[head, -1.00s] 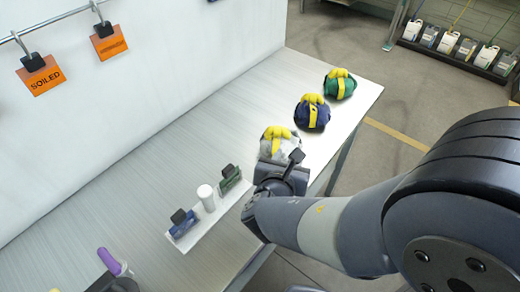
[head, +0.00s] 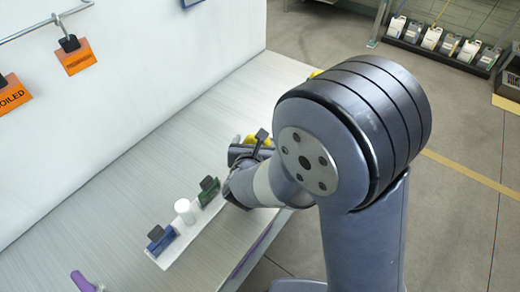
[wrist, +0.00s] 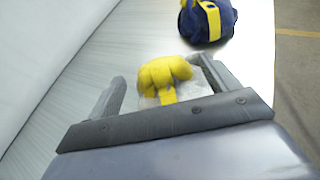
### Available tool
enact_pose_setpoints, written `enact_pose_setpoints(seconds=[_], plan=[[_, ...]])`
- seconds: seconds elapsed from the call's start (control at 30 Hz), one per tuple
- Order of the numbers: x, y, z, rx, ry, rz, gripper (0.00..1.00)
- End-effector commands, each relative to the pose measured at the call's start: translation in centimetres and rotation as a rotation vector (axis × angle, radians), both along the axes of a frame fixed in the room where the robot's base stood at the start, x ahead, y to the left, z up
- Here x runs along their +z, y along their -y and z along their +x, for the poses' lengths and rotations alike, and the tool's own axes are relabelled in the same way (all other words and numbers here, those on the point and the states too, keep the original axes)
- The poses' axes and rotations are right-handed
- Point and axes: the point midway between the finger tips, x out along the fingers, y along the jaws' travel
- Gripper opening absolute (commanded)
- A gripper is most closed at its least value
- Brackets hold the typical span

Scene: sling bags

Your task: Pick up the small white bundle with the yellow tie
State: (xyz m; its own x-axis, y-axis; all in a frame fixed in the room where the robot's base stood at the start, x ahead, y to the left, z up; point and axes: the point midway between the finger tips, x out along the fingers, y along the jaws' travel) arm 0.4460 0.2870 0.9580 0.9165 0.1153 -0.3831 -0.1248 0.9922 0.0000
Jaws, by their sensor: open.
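The small white bundle (wrist: 146,101) with its yellow tie (wrist: 164,78) lies on the bench, seen in the wrist view. My gripper (wrist: 160,90) is open, with one finger on the left of the bundle and the other close along its right side. The gripper's body hides the bundle's near part. I cannot tell whether either finger touches it. In the head view my gripper (head: 248,150) is at the bench and my arm hides nearly all of the bundle; only a little yellow (head: 251,139) shows there.
A dark blue bundle with a yellow strap (wrist: 207,20) sits just beyond. A white strip (head: 170,258) holding a white cylinder (head: 184,211) and dark clips lies nearer on the bench. A white wall (head: 180,70) bounds the left. The bench between wall and strip is clear.

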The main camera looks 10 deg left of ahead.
Motion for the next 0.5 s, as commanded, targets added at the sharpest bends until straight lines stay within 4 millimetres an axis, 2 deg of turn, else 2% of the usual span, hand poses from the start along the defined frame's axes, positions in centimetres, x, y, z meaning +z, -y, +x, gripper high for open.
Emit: enact_pose_setpoints(seconds=[0.2,0.5], plan=[[-0.8,-0.3,2.1,-0.001,-0.001,-0.001,0.83],[-1.0,-0.3,2.3,0.000,0.000,0.000,0.81]])
